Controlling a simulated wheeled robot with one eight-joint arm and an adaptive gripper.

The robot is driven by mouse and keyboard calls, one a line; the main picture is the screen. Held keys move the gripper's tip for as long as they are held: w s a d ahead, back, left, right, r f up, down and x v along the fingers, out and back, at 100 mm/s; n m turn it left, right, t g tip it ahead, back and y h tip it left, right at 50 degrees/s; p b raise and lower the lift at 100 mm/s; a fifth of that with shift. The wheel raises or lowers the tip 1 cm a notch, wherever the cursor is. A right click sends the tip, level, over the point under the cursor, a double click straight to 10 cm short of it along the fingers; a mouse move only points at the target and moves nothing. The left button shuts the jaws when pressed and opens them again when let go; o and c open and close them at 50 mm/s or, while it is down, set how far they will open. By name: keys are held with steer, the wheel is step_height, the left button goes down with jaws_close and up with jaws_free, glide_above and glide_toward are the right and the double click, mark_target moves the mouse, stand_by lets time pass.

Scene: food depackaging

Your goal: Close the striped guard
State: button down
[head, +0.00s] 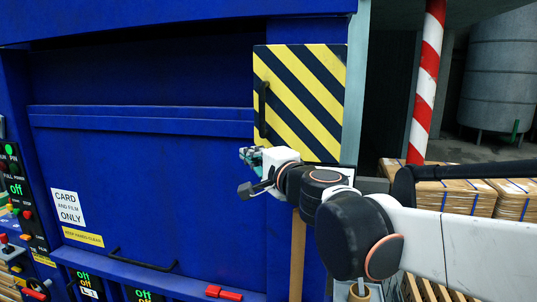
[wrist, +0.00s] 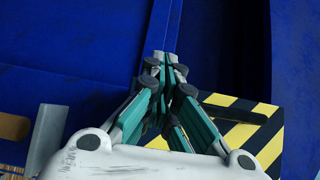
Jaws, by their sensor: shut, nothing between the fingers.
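The striped guard (head: 305,85) is a yellow and black diagonal-striped panel on the right side of the blue machine in the head view. A dark vertical handle (head: 262,108) is on its left edge. My gripper (head: 250,156) is just below and left of the guard's lower left part, with its fingers pointing left. In the wrist view my gripper (wrist: 167,62) is shut with nothing between the fingers, and the striped guard (wrist: 262,118) shows behind it at lower right. Part of the guard is hidden there by the gripper. I cannot tell whether they touch.
The blue machine (head: 150,190) fills the left, with a dark recess (head: 140,65) left of the guard. A black bar handle (head: 142,262) and a red handle (head: 224,293) are low on it. A red and white post (head: 425,85) and wrapped boxes (head: 455,195) stand at right.

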steer(key=s+a+b, duration=0.1)
steer(key=s+a, duration=0.1)
steer(key=s, duration=0.8)
steer(key=s+d+f+n+g+h+b, duration=0.2)
steer(key=s+d+f+b, duration=0.3)
steer(key=f, duration=1.3)
steer(key=s+d+f+n+g+h+b, duration=0.3)
steer(key=d+f+b, duration=1)
steer(key=f, duration=0.5)
steer(key=s+d+f+n+g+h+b, duration=0.3)
steer(key=s+d+f+n+h+b, duration=0.2)
steer(key=d+f, duration=0.8)
steer(key=s+f+n+b, duration=0.1)
steer(key=s+f+b, duration=0.2)
steer(key=f+b, duration=0.1)
steer(key=shift+s+f+b, duration=0.2)
steer(key=shift+f+b, duration=0.15)
steer(key=shift+f, duration=0.45)
